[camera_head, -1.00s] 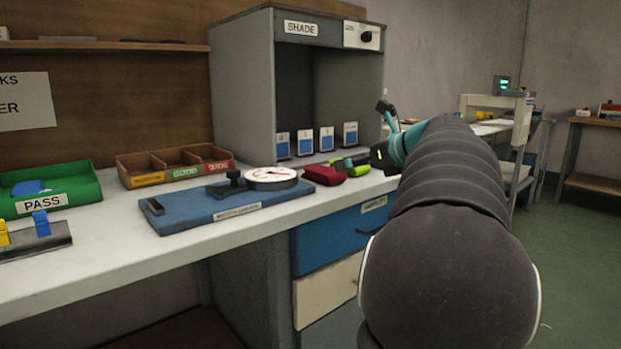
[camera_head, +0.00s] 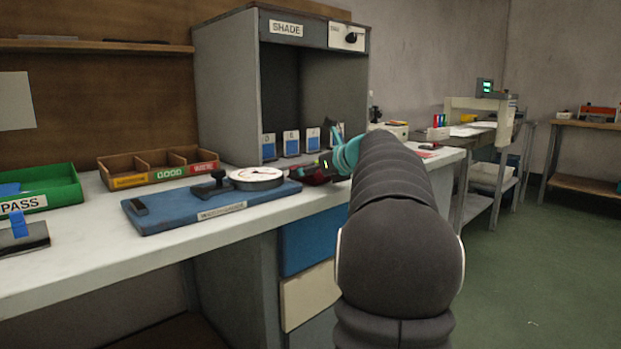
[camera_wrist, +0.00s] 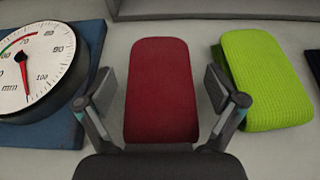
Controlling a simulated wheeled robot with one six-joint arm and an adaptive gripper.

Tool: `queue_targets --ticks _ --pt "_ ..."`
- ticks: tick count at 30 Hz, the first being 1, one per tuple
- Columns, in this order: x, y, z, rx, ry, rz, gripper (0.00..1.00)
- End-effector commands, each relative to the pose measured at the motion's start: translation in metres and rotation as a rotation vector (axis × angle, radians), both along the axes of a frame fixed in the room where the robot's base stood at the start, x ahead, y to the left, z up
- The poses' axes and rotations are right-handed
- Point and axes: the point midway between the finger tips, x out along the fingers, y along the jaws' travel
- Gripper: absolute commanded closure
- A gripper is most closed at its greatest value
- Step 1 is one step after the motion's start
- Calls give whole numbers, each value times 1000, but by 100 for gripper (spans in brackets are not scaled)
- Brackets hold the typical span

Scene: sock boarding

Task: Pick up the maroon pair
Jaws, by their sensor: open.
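The maroon pair (camera_wrist: 161,85) is a folded dark red bundle lying flat on the bench. In the wrist view it sits between the two fingers of my gripper (camera_wrist: 160,100), one finger to its left and one to its right. The fingers are open, with a gap visible on each side near their tips. In the head view my gripper (camera_head: 328,165) is low at the bench, and the maroon pair (camera_head: 308,173) shows only partly beside it; my arm hides the rest.
A lime green folded pair (camera_wrist: 262,78) lies close on the right. A round dial gauge (camera_wrist: 38,68) on a blue board (camera_head: 150,222) is close on the left. The grey shade cabinet (camera_head: 228,95) stands behind. A sorting tray (camera_head: 118,183) is farther left.

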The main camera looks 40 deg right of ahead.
Motion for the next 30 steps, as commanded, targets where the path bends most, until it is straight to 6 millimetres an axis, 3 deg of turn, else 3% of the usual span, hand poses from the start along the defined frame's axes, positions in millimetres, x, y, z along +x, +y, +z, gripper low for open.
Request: queue_targets --ticks 7,15,25,30 --pt "3 0 -1 -1 0 0 6" --pt "3 0 -1 0 0 0 71" --pt "3 0 1 -1 0 0 71" --pt "3 0 13 -1 0 -1 71"
